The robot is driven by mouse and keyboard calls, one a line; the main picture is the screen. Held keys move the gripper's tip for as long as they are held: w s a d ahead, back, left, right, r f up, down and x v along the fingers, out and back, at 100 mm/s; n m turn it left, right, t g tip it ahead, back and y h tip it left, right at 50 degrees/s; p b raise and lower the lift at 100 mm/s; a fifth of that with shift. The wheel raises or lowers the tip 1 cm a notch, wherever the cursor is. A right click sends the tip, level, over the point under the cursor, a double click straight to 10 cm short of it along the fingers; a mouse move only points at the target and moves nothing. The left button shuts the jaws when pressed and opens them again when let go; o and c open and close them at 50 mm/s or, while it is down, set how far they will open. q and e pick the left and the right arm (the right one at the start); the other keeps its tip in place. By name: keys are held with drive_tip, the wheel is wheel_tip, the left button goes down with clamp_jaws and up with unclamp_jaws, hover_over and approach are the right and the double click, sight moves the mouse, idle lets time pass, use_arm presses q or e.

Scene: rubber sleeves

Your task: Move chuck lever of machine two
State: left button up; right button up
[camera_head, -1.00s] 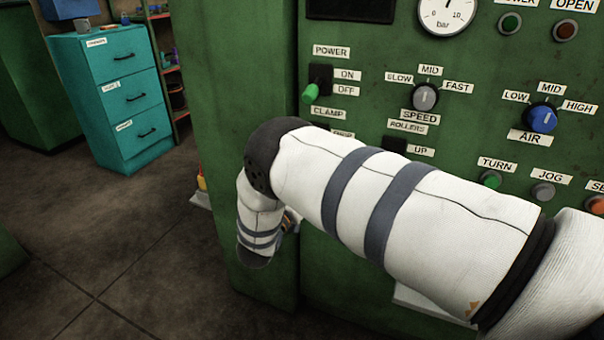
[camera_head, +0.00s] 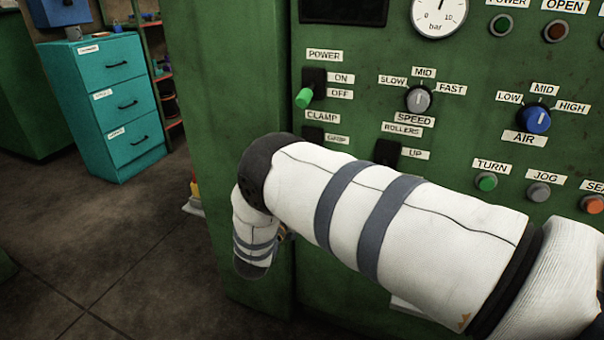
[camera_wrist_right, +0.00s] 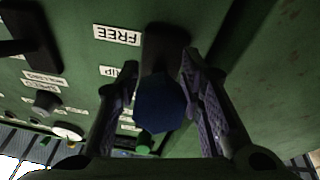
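In the right wrist view, which shows the panel upside down, a lever with a dark blue knob (camera_wrist_right: 160,103) projects from a black mount beside the label FREE. In the head view its slot (camera_head: 313,134) under the label CLAMP shows only at the top; my right arm hides the rest. No label reading chuck is legible. My right gripper (camera_wrist_right: 159,62) is open, with one finger on each side of the knob and visible gaps between. The gripper itself is hidden in the head view behind my white-sleeved right arm. My left gripper is not in view.
Near the lever are the green POWER lever (camera_head: 304,97), the grey SPEED knob (camera_head: 417,99), the blue AIR knob (camera_head: 536,119) and the black ROLLERS lever slot (camera_head: 387,151). A teal drawer cabinet (camera_head: 122,105) stands at the left. The floor between is clear.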

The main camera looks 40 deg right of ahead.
drive_tip(key=v, duration=1.2)
